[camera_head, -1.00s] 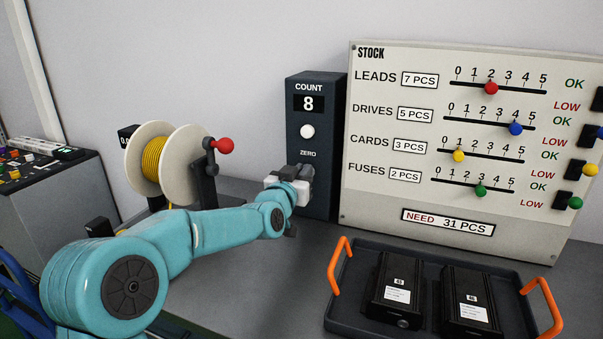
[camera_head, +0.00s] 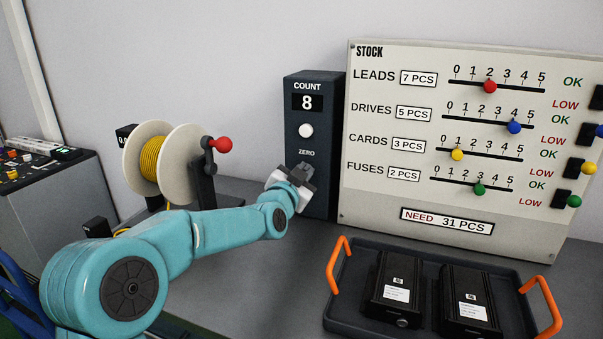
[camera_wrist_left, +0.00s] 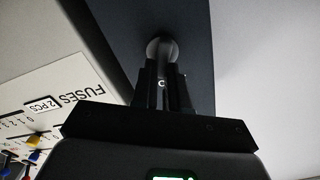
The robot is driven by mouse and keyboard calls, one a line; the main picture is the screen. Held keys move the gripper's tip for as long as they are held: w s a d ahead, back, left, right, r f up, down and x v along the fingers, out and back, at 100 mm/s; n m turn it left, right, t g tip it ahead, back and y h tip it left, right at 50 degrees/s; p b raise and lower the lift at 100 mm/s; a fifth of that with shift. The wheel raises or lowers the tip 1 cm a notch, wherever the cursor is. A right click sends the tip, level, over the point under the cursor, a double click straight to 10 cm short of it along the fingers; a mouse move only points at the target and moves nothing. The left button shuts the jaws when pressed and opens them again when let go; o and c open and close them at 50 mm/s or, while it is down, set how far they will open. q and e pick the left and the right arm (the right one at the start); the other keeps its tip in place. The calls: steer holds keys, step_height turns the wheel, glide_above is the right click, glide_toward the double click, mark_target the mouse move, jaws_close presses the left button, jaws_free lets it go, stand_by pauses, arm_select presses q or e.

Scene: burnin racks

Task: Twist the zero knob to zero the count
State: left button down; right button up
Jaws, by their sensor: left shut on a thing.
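The dark count box (camera_head: 314,112) stands upright against the wall, left of the stock board. Its display (camera_head: 307,102) reads 8, with a white round button (camera_head: 306,131) below it and the word ZERO under that. My left gripper (camera_head: 303,175) is at the box face just below ZERO, with its wrist rolled at an angle. In the left wrist view the gripper fingers (camera_wrist_left: 163,85) are shut on the dark zero knob (camera_wrist_left: 161,48). In the head view the gripper hides the knob. My right gripper is not in view.
The stock board (camera_head: 385,205) with coloured sliders stands close on the right. A black tray (camera_head: 352,265) with orange handles holds two dark boxes in front. A reel of yellow wire (camera_head: 153,160) with a red-knobbed crank stands left of my arm.

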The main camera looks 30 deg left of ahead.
arm_select(q)
steer(key=m, duration=0.5)
steer(key=shift+d+f+m+p, duration=0.2)
steer(key=shift+d+m+p, duration=0.1)
steer(key=shift+m+p, duration=0.1)
stand_by(0.4)
steer(key=c, duration=1.1)
jaws_free()
steer(key=shift+c, duration=0.2)
steer(key=b+v, duration=0.2)
steer(key=v, duration=1.4)
